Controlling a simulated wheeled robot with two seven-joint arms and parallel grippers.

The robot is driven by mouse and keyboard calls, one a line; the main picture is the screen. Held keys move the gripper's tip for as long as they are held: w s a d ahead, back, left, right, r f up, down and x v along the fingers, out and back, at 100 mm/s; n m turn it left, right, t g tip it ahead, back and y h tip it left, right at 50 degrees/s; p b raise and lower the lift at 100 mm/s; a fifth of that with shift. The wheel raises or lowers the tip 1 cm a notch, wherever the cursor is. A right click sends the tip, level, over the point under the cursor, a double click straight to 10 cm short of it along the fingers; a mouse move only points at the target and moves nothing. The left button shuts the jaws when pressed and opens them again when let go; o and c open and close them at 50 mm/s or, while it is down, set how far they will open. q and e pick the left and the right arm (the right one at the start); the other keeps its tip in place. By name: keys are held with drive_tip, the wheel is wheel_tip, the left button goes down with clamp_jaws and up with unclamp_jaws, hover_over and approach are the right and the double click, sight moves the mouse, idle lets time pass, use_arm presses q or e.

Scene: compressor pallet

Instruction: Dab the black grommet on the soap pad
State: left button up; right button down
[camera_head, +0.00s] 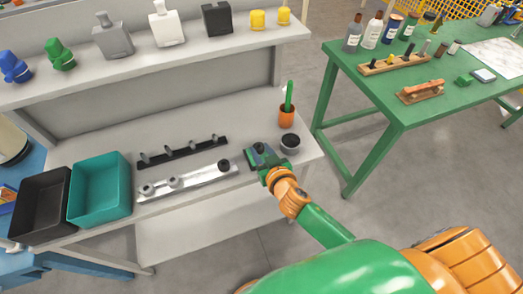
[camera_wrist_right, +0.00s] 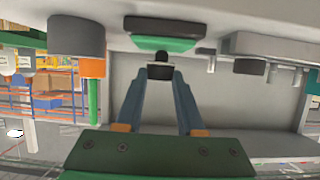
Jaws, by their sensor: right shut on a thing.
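My right gripper (camera_head: 262,154) is over the right part of the grey bench. It is shut on a small black grommet (camera_wrist_right: 160,72), which sits between its fingertips in the wrist view, where the scene appears upside down. The soap pad, green in a dark holder (camera_wrist_right: 165,27), lies on the bench right by the held grommet. I cannot tell whether the two touch. In the head view my gripper hides most of the pad. Another black grommet (camera_head: 224,165) sits on the silver rail (camera_head: 200,181). My left gripper is not in view.
A round grey cup (camera_head: 290,144) and an orange pot (camera_head: 287,117) with a green stick stand just right of my gripper. A black rail with pegs (camera_head: 182,151) lies behind the silver rail. Teal (camera_head: 101,190) and black (camera_head: 40,207) bins stand left. A shelf overhangs the back.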

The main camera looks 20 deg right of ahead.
drive_tip(key=shift+f, duration=0.2)
wheel_tip(320, 180, up, 7)
drive_tip(key=p, duration=0.6)
drive_tip(key=shift+p, duration=0.4)
